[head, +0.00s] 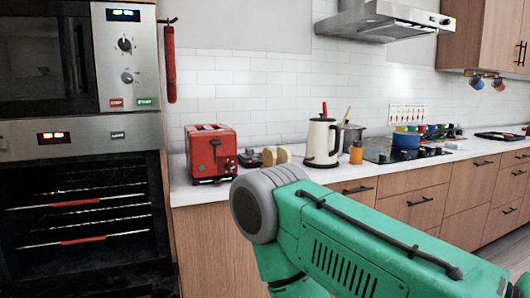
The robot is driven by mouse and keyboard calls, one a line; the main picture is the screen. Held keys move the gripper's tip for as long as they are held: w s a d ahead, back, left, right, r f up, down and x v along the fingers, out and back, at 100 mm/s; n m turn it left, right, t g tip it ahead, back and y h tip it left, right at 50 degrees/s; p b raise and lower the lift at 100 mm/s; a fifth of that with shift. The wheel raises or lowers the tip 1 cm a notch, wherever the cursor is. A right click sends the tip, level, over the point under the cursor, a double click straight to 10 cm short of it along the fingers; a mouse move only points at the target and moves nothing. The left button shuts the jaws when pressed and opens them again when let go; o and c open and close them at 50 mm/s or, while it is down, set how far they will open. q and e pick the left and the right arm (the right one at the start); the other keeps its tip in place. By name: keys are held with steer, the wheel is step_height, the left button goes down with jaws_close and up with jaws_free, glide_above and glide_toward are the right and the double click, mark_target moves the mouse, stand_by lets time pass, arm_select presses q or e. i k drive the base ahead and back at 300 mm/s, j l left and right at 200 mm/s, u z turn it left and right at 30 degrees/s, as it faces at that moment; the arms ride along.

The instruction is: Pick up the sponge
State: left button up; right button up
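I cannot make out a sponge in the head view. Neither of my grippers shows in the head view, so their fingers cannot be seen. A large green and grey arm link of mine fills the lower right and hides part of the drawers and floor.
A counter (186,190) runs along the tiled wall. On it stand a red toaster (209,152), small brown slices (283,156), a white kettle (321,143), an orange cup (356,154) and a blue pot (405,141). An oven (75,220) stands at left; a range hood (385,20) hangs above.

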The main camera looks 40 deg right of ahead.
mark_target(449, 145)
steer(key=z, duration=2.45)
steer(key=u, duration=2.2)
steer(key=z, duration=2.2)
steer(key=i+l+z, duration=0.25)
steer(key=i, duration=0.35)
steer(key=j, duration=0.1)
